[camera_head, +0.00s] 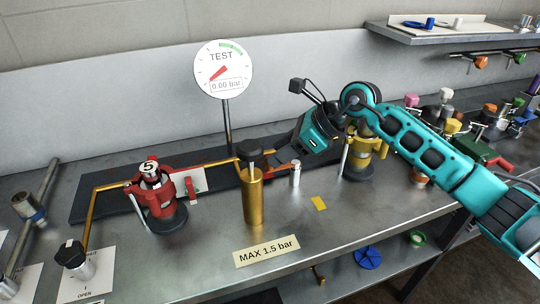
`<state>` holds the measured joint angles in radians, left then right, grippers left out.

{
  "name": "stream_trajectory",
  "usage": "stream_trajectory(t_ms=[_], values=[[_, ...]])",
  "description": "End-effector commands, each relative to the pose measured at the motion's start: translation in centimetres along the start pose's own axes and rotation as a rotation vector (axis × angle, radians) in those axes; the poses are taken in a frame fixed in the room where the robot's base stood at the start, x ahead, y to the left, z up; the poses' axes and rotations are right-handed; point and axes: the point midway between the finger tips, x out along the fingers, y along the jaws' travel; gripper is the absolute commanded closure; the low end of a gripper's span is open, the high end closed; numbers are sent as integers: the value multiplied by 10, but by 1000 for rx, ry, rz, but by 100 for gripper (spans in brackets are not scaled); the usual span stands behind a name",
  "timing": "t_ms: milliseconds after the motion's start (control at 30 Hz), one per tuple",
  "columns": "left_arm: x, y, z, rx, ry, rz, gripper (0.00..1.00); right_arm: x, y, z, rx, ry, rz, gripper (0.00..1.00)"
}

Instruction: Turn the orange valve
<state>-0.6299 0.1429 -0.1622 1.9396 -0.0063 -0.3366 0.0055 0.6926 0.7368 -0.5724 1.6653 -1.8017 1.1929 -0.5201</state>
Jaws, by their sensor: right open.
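My right gripper (278,160) reaches in from the right on a teal arm, its jaws pointing down and left. It is open beside the black-topped gold cylinder (252,197), above the bench. A small orange part shows at the jaws, mostly hidden; I cannot tell whether it is the orange valve or whether the jaws touch it. A red valve (155,195) stands apart to the left on a black base. A yellow valve (361,160) stands behind and below my right wrist, partly hidden. My left gripper is not in view.
A round TEST gauge (224,69) on a post reads 0.00 bar. A MAX 1.5 bar sign (266,250) lies at the bench front. A small silver cylinder (295,174) stands right of the gold one. Several coloured valves crowd the right. The front-centre bench is mostly clear.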

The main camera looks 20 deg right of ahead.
Motion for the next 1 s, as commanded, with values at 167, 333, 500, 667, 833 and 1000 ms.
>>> stream_trajectory(t_ms=[167, 333, 500, 667, 833, 1000], values=[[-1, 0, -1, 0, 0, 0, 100, 27, 1, 0, 2, -1, 3, 55], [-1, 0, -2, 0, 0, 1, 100, 38, 0, 0, 1, -1, 1, 55], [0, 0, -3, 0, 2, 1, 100, 40, 0, 0, 1, 0, 0, 55], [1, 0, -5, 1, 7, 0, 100, 39, 0, 0, 1, 0, 1, 59], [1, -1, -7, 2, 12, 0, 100, 39, 0, 0, 1, -1, 1, 75], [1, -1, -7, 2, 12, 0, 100, 39, 0, 0, 1, -1, 1, 92]])
